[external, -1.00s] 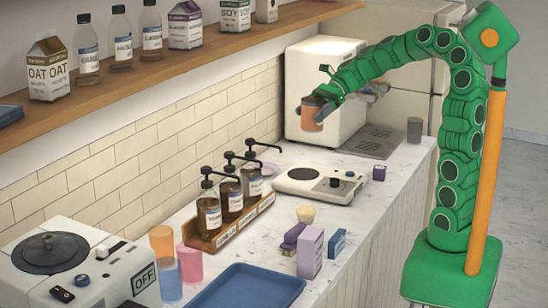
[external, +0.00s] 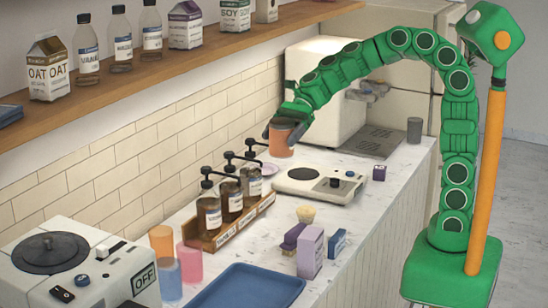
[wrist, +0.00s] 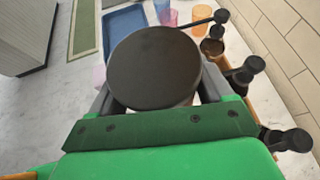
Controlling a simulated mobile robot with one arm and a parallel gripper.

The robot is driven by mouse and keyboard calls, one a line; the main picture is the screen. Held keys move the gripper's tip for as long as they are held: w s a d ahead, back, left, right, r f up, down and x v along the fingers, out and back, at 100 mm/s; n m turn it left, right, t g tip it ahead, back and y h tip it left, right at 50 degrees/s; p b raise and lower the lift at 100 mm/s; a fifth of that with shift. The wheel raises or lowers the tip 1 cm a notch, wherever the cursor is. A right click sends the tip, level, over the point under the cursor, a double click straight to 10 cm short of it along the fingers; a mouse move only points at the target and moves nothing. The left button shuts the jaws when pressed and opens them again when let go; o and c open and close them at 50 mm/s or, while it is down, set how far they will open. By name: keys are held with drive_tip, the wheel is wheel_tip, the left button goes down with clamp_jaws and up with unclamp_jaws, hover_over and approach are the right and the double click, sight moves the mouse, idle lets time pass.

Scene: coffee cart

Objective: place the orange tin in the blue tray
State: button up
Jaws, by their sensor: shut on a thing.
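The orange tin (external: 282,140) has a dark lid and is held in the air above the counter, near the pump bottles. My gripper (external: 284,130) is shut on it. In the wrist view the tin's dark round lid (wrist: 155,68) fills the middle, between the grey fingers of my gripper (wrist: 155,92). The blue tray (external: 246,288) lies on the counter at the bottom of the external view, well apart from the tin. It also shows at the top of the wrist view (wrist: 122,22), partly hidden behind the lid. What shows of the tray is empty.
Pump bottles (external: 230,196) stand in a wooden rack by the wall. A scale (external: 318,184) sits below the tin. A lilac carton (external: 310,252), a brush (external: 305,214) and coloured cups (external: 190,262) stand near the tray. A shelf (external: 170,60) runs above.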

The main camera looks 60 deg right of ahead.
drive_tip(key=s+a+n+g, duration=0.2)
drive_tip(key=s+a, duration=0.7)
drive_tip(key=a, duration=0.5)
drive_tip(key=s+a+n+g, duration=0.2)
drive_tip(key=s+a+g, duration=0.1)
drive_tip(key=s+a, duration=0.8)
wheel_tip(320, 180, down, 12)
drive_tip(key=w+a+r, duration=0.1)
drive_tip(key=w+a, duration=0.1)
drive_tip(key=a, duration=0.1)
drive_tip(key=shift+w+a+f, duration=1.4)
drive_tip(key=shift+a+f, duration=0.35)
drive_tip(key=shift+w+a+f, duration=1.35)
drive_tip(key=shift+a+f, duration=0.35)
drive_tip(key=shift+w+a+f, duration=1.4)
drive_tip(key=shift+a+f, duration=0.35)
drive_tip(key=shift+f, duration=1.45)
drive_tip(key=shift+f, duration=0.15)
